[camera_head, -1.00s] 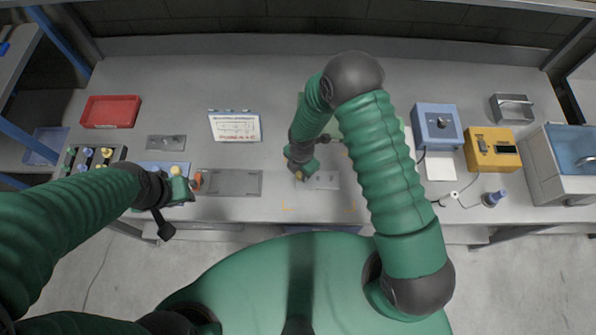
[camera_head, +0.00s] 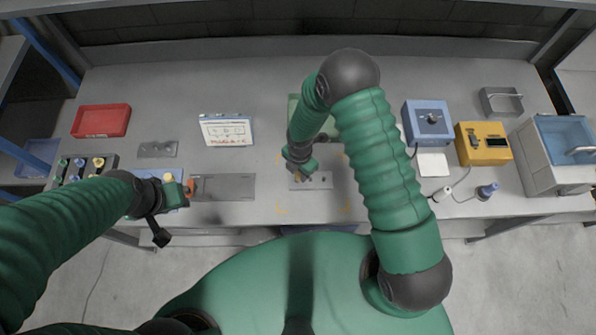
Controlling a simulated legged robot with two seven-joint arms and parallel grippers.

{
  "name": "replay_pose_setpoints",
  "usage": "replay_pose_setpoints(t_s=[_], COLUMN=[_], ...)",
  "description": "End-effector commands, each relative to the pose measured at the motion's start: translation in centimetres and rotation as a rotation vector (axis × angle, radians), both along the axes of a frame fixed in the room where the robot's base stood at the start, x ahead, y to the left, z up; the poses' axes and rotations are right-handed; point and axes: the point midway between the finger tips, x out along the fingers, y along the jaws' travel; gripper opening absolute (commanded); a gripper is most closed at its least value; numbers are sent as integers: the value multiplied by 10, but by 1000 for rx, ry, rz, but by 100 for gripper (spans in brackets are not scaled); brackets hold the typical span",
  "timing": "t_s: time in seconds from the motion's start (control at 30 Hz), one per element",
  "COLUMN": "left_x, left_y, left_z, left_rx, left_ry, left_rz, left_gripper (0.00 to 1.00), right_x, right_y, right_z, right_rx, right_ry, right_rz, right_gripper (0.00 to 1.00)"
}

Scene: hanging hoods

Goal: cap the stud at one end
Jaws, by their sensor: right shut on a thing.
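My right gripper (camera_head: 298,174) points down over the left part of a small light-grey plate (camera_head: 320,180) near the bench's front edge. It is shut on a small yellowish thing, probably a cap, mostly hidden by the fingers. I cannot make out the stud, or whether the cap touches it. My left gripper (camera_head: 184,192) is at the front left, beside a blue tray (camera_head: 146,199) with a yellow cap (camera_head: 168,177) on it. A small orange thing shows at its fingertips; I cannot tell whether the jaws are open.
A dark-grey plate (camera_head: 228,187) lies between the grippers. A rack with coloured knobs (camera_head: 103,163), a red bin (camera_head: 101,120) and a sign (camera_head: 227,130) stand left. A blue box (camera_head: 428,121), yellow meter (camera_head: 484,143) and blue-lidded case (camera_head: 530,165) stand right.

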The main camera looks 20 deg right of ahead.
Motion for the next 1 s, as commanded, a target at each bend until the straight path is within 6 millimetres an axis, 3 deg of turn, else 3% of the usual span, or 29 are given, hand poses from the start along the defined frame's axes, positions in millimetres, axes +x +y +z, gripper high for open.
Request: replay_pose_setpoints(t_s=[0.83,0.87,1.0], left_x=[0,0,0], left_y=[0,0,0], left_z=[-5,-5,-5], left_rx=[0,0,0], left_ry=[0,0,0], left_rz=[0,0,0], left_gripper=[36,36,36], right_x=[0,0,0], right_y=[0,0,0], right_z=[-6,-6,-6], right_rx=[-1,-1,-1], right_ry=[0,0,0], right_rz=[0,0,0], right_gripper=[0,31,49])
